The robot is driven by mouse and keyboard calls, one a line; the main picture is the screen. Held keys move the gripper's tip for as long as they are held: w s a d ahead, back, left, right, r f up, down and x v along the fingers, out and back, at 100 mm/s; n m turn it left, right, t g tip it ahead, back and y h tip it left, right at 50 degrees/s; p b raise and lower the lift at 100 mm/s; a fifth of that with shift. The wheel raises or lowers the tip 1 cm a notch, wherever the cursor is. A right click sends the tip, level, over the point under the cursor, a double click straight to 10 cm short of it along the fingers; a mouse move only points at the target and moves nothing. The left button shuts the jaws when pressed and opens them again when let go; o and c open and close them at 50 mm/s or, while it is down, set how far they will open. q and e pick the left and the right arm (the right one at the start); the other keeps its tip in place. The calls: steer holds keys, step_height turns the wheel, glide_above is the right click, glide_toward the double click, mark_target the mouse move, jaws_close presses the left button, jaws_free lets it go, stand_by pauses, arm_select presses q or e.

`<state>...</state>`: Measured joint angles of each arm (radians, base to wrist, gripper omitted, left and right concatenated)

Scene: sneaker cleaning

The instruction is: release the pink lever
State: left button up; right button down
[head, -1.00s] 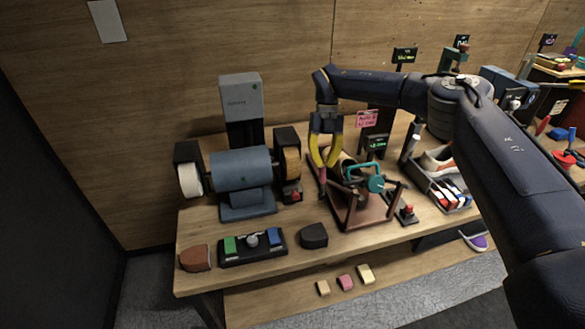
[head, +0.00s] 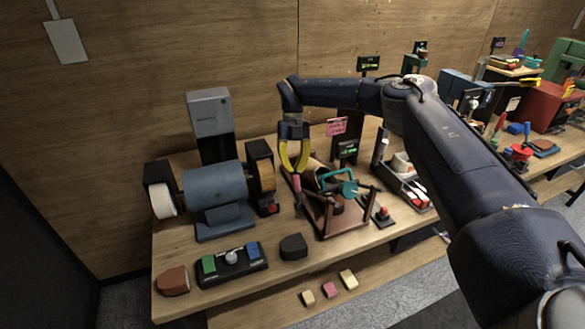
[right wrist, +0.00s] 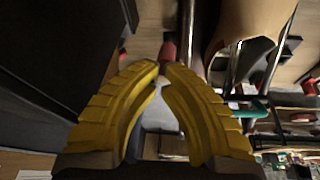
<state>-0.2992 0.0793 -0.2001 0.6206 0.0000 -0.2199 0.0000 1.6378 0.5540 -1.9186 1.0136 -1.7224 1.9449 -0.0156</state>
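The pink lever (head: 296,184) stands at the left side of a dark red wooden stand with a teal clamp (head: 345,187) on the workbench. My right gripper (head: 297,172) points down with its yellow fingers curved together at the lever's upper end. In the right wrist view, the fingertips (right wrist: 162,66) nearly meet, and the lever's reddish-pink end (right wrist: 168,50) shows right at them. The fingers look shut on it, though the exact contact is partly hidden. My left gripper is in neither view.
A blue-grey polishing machine (head: 215,188) stands left of the stand. A button panel (head: 232,262) and a black block (head: 293,247) lie in front. A red button (head: 382,213) and a rack (head: 405,185) are to the right.

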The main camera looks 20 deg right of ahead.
steer(key=shift+r, duration=0.15)
steer(key=v, duration=1.1)
steer(key=n+t+h, duration=0.1)
steer(key=n+t, duration=0.2)
steer(key=n, duration=0.1)
glide_above(297, 189)
steer(key=s+d, duration=0.1)
steer(key=d, duration=0.1)
steer(key=shift+f, duration=2.2)
step_height(297, 189, down, 10)
steer(key=s, duration=0.1)
steer(key=shift+a+r, duration=0.2)
steer(key=shift+a, duration=0.15)
steer(key=shift+s, duration=0.1)
steer(key=shift+d, duration=0.1)
